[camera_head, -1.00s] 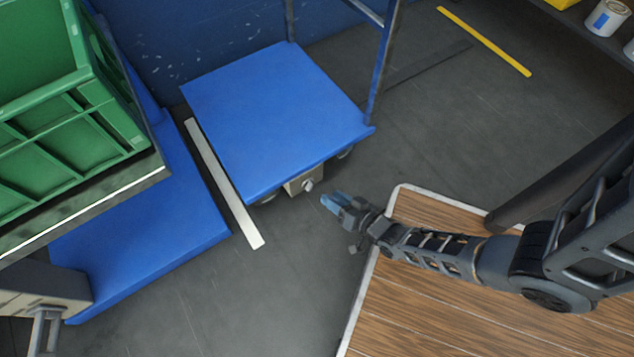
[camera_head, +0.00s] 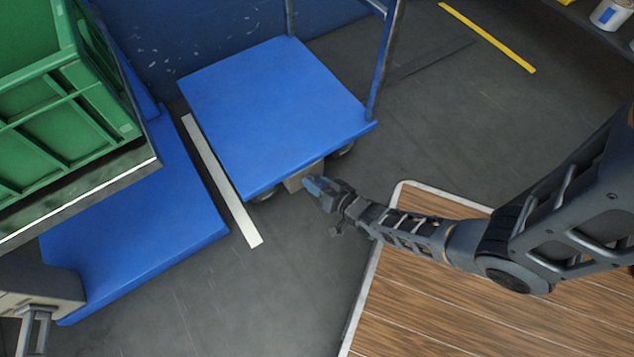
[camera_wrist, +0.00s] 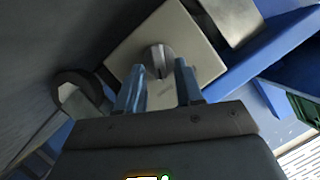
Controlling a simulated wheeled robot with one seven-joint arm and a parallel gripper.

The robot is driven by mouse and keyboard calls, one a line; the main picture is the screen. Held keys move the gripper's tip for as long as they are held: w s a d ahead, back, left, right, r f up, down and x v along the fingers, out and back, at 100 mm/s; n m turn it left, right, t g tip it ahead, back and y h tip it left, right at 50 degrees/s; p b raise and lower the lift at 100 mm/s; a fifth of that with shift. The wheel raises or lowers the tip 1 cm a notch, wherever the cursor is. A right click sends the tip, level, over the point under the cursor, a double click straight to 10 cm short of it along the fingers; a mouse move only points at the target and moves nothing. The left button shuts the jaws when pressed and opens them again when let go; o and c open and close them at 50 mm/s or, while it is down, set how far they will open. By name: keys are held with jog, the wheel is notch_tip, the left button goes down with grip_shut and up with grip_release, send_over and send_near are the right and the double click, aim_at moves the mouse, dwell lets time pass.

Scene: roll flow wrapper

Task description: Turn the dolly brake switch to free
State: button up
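The blue dolly (camera_head: 275,105) stands on the floor with a beige brake box (camera_head: 299,179) under its front edge. In the wrist view the box face (camera_wrist: 196,50) shows a round grey knob, the brake switch (camera_wrist: 158,60), with a raised grip bar. My gripper (camera_head: 312,187) is at the box in the head view and covers the switch there. In the wrist view my gripper (camera_wrist: 158,78) is open, with its two blue fingers apart and the switch between and just beyond their tips. I cannot tell whether the fingers touch it.
A dolly wheel (camera_wrist: 78,92) is left of the box in the wrist view. A second blue platform (camera_head: 150,230) and a green crate (camera_head: 70,130) are at the left. A white floor strip (camera_head: 222,182) lies between. Open floor (camera_head: 300,270) lies in front.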

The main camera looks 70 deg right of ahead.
grip_shut()
jog(key=shift+r, duration=0.1)
dwell(0.3)
jog(key=shift+w+a+n+g+h+p, duration=0.25)
jog(key=shift+n+g+h+p, duration=0.45)
jog(key=shift+n, duration=0.65)
jog(key=shift+w+a+n+g+h+p, duration=0.1)
jog(key=shift+a+n+g+h+p, duration=0.25)
jog(key=shift+n+h, duration=0.75)
jog(key=shift+w+a+n+g+h+p, duration=0.2)
jog(key=shift+n+g+h+p, duration=0.4)
jog(key=shift+n, duration=0.95)
jog(key=shift+o, duration=0.5)
grip_release()
